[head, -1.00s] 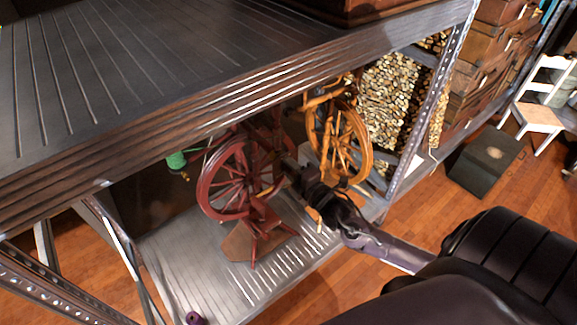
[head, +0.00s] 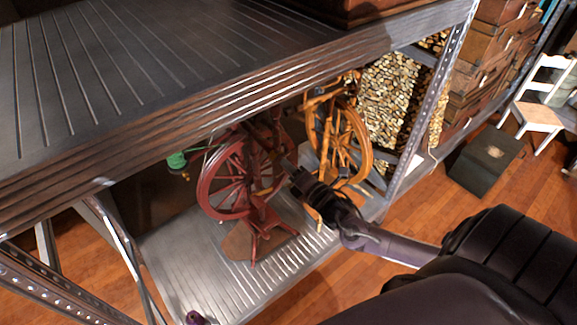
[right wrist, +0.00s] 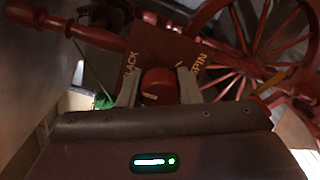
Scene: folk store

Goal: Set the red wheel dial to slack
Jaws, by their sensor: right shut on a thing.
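The red wheel (head: 226,180) is a dark red spinning wheel standing on the lower shelf; its spokes also show in the right wrist view (right wrist: 245,60). Its dial, a red knob (right wrist: 158,84), sits on a dark red plate (right wrist: 160,48) lettered "SPIN" on the right and "ACK" on the left, with the start of that word hidden. The knob has a small pale mark on its near side. My right gripper (head: 285,164) is shut on the knob, one finger on each side in the right wrist view (right wrist: 160,80). The head view does not show the knob clearly. My left gripper is not in view.
An orange-brown spinning wheel (head: 345,140) stands close to the right. The upper metal shelf (head: 130,90) overhangs the wheels. A perforated post (head: 432,110) and stacked firewood (head: 392,95) are further right. A green object (head: 177,161) is left of the red wheel.

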